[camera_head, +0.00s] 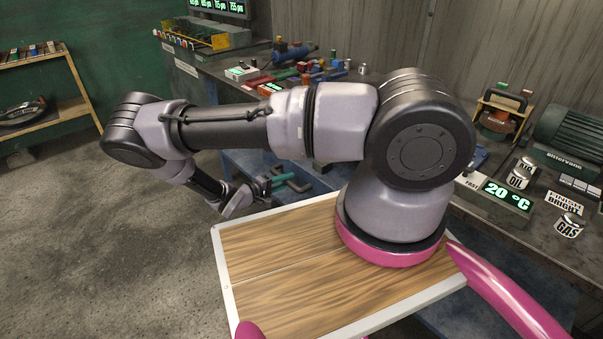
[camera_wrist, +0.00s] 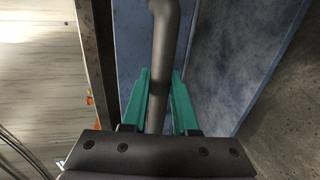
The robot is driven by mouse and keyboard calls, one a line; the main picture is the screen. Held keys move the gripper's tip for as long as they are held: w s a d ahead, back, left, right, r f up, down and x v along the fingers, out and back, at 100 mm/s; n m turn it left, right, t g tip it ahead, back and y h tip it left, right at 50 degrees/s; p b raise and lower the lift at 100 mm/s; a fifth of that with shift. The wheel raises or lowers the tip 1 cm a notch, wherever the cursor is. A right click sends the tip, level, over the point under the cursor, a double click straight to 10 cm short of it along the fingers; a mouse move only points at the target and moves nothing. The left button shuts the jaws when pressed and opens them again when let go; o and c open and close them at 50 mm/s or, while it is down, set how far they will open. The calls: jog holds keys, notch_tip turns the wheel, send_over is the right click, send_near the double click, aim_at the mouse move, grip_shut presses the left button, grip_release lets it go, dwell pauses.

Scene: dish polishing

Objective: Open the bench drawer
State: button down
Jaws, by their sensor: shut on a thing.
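The drawer handle is a dark grey bar (camera_wrist: 163,50) with a bent end, seen in the wrist view. The teal fingers of my gripper (camera_wrist: 158,100) stand on both sides of it, shut on it. Blue metal panels (camera_wrist: 225,50) lie behind the handle. I cannot tell from these views how far the drawer stands out. In the head view my gripper (camera_head: 268,186) is small, low at the bench's blue front (camera_head: 243,162), and my arm hides part of the bench.
The workbench top carries small blocks and tools (camera_head: 295,75), a yellow rack (camera_head: 200,35) and a green motor (camera_head: 568,135). A wooden shelf (camera_head: 45,62) stands at the far left. Bare concrete floor (camera_head: 110,240) is clear to the left of my wooden-topped base.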

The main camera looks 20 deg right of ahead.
jog(key=f+v, duration=0.1)
jog(key=v, duration=0.5)
jog(key=shift+a+f, duration=0.2)
jog(key=shift+a, duration=0.2)
jog(key=shift+s, duration=0.15)
jog(key=c, duration=0.7)
grip_release()
jog(key=v, duration=1)
jog(key=shift+s+a, duration=0.1)
jog(key=shift+a, duration=0.3)
jog(key=shift+r, duration=0.15)
